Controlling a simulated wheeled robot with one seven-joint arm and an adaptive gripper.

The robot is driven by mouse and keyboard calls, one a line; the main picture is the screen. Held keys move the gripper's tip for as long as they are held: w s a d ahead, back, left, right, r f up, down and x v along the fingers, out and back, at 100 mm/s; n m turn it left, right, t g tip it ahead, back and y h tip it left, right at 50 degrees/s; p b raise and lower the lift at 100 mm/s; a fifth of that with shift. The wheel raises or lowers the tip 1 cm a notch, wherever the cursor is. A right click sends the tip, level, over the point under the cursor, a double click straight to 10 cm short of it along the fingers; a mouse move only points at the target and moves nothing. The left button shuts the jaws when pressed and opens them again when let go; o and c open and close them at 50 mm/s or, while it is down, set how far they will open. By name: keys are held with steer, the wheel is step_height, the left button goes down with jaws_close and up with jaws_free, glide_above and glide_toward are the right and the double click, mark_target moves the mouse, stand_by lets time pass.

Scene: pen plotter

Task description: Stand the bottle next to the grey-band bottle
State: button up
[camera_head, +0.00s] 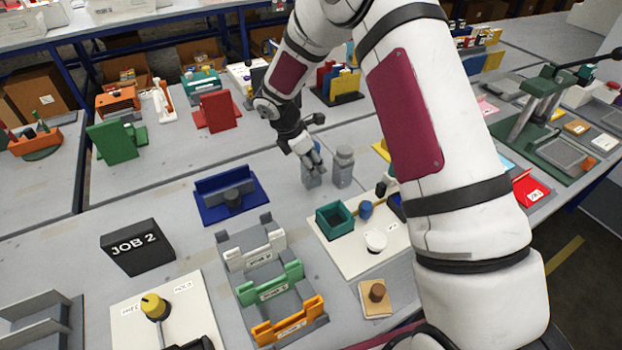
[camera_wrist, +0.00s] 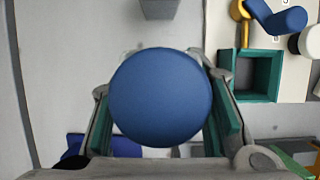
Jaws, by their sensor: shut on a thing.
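My gripper (camera_head: 313,164) points down over the table and is shut on a bottle (camera_head: 311,180), which looks upright and grey-blue below the fingers. In the wrist view the bottle's round blue top (camera_wrist: 160,97) sits between the green finger pads and hides what is beneath it. The other bottle (camera_head: 343,168), grey with a narrower neck, stands upright just right of the held one, with a small gap. A grey shape at the top edge of the wrist view (camera_wrist: 158,8) appears to be that bottle. I cannot tell whether the held bottle's base touches the table.
A blue holder (camera_head: 212,205) stands to the left. A cream board (camera_head: 340,258) with a teal open box (camera_head: 322,222) and a blue knob (camera_head: 366,209) lies nearer the camera. The table behind and left of the bottles is clear.

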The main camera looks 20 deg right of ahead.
steer(key=shift+f+p, duration=0.3)
steer(key=shift+f, duration=2.2)
steer(key=shift+f, duration=0.15)
steer(key=o, duration=1.4)
steer(key=shift+o, duration=0.2)
